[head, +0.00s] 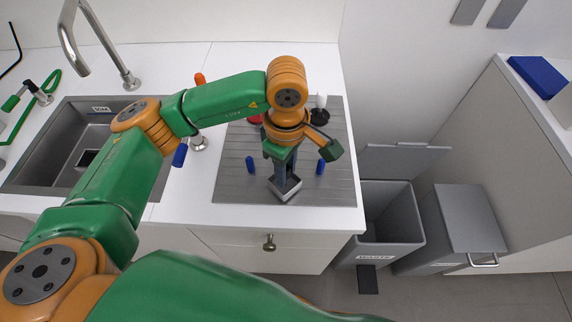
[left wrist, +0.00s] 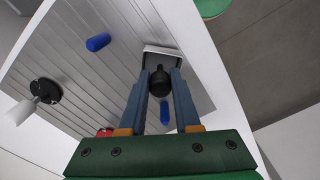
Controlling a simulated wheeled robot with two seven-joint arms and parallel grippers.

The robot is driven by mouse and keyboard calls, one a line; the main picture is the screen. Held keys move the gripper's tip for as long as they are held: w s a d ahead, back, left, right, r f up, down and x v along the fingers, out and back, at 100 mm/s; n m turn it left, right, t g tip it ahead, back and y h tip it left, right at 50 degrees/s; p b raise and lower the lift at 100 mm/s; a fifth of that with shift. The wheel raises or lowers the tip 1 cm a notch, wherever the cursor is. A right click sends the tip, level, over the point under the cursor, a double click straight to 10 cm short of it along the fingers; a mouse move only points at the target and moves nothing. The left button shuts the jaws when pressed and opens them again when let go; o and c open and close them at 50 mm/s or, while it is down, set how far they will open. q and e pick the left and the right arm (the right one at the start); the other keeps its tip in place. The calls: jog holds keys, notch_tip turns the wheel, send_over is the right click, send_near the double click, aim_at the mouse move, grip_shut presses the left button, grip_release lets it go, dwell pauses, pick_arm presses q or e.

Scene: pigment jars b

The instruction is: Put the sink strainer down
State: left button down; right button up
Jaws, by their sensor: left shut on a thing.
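The sink strainer (head: 287,193) is a small square grey-white piece with a dark knob, at the front part of the ribbed grey drainboard (head: 230,190). My left gripper (head: 284,180) points down over it and is shut on it. In the left wrist view, the fingers (left wrist: 158,85) close around the black knob of the strainer (left wrist: 162,52). I cannot tell whether its underside touches the board. My right gripper is not in view.
Two blue pieces, left (head: 250,165) and right (head: 321,167), flank the gripper. A black-and-white brush-like item (head: 320,112) and a red item (head: 255,118) are behind. The sink (head: 50,180) is left. An open waste bin (head: 388,215) stands beyond the counter's right edge.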

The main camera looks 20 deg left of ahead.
pick_arm(q)
jog(key=shift+a+f, duration=0.1)
jog(key=shift+f, duration=0.2)
jog(key=shift+f+b, duration=0.35)
jog(key=shift+b, duration=0.05)
jog(key=c, duration=0.6)
grip_release()
jog(key=shift+r, duration=0.1)
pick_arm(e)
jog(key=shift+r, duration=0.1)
pick_arm(q)
jog(key=shift+r+p, duration=0.3)
jog(key=shift+p, duration=0.15)
notch_tip(320, 180, up, 5)
jog(key=shift+w+b, duration=0.1)
jog(key=shift+b, duration=1)
notch_tip(320, 180, up, 7)
jog(key=shift+f, duration=0.1)
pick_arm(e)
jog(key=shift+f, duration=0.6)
